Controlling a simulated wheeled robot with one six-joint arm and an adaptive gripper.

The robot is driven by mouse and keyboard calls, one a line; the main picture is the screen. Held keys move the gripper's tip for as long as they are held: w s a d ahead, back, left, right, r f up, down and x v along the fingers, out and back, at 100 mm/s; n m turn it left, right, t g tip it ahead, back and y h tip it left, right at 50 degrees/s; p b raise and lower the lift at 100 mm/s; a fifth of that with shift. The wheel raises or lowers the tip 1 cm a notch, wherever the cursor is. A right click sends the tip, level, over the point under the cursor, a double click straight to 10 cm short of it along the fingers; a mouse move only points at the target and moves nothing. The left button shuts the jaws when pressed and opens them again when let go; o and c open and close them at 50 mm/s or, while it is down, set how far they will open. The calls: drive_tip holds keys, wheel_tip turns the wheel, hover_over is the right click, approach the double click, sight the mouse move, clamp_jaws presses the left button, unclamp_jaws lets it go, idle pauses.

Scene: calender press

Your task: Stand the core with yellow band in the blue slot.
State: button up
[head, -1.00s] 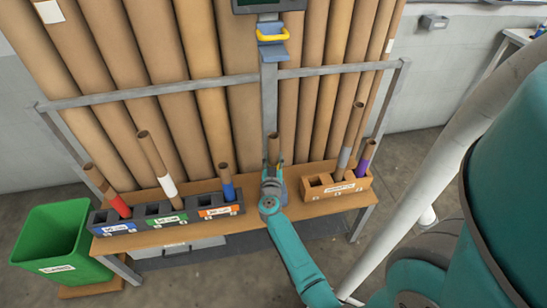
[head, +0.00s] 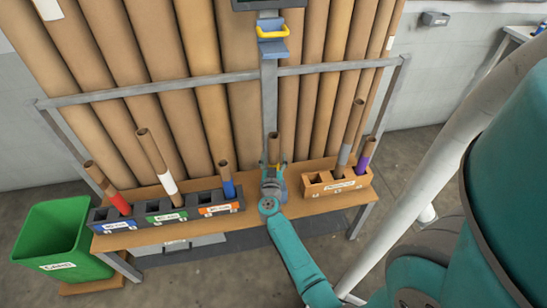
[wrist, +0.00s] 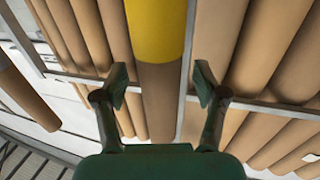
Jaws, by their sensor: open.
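The core with the yellow band (wrist: 158,32) shows large in the wrist view, yellow at the top and brown below. In the head view its plain brown upper end (head: 274,148) stands up behind my gripper (head: 273,172), which hides the rest. In the wrist view my gripper (wrist: 162,84) is open, with one finger on each side of the core and a gap at each side. The blue-labelled block (head: 113,226) is at the left end of the bench. A red-banded core (head: 108,188) leans in one of its openings; the opening at its left looks empty.
A green-labelled block (head: 166,217) holds a white-banded core (head: 157,160). An orange-labelled block (head: 219,209) holds a blue-banded core (head: 226,181). An orange box (head: 320,191) at right holds more cores, including a purple-banded one (head: 364,160). A green bin (head: 62,235) stands left.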

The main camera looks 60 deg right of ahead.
drive_tip(key=v, duration=1.1)
drive_tip(key=shift+s, duration=0.1)
drive_tip(key=s+a+r+n+t+y, duration=0.35)
drive_tip(key=s+a, duration=0.25)
drive_tip(key=a, duration=0.5)
drive_tip(key=s+a+r+n+t+y, duration=0.2)
drive_tip(key=s+a+n+t+y, duration=0.3)
drive_tip(key=a, duration=0.6)
drive_tip(key=s+a+r+n+g+y, duration=0.1)
drive_tip(key=s+a+r+n+y, duration=0.3)
drive_tip(key=s+a+r+y, duration=0.4)
drive_tip(key=s+a, duration=0.4)
drive_tip(key=s, duration=0.2)
drive_tip(key=shift+s, duration=0.2)
